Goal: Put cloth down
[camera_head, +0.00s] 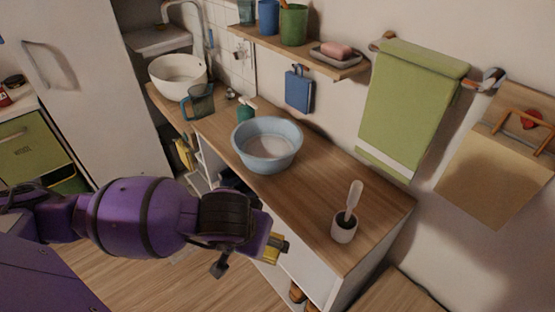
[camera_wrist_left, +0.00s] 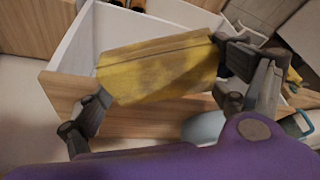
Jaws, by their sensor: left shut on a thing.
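My left gripper (camera_wrist_left: 160,70) is shut on a yellow cloth (camera_wrist_left: 155,72), which spans the gap between its fingers. In the head view my left gripper (camera_head: 262,243) is in front of the wooden counter (camera_head: 320,185), below its top, and only a small part of the cloth (camera_head: 276,248) shows beyond the wrist. The cloth hides part of the drawer. My right gripper is not in view.
A light blue basin (camera_head: 267,144), a grey jug (camera_head: 200,101) and a white brush holder (camera_head: 344,229) stand on the counter. A green towel (camera_head: 410,105) hangs on the wall. Bare counter lies between basin and brush holder. A pale blue object (camera_wrist_left: 203,128) shows below the cloth.

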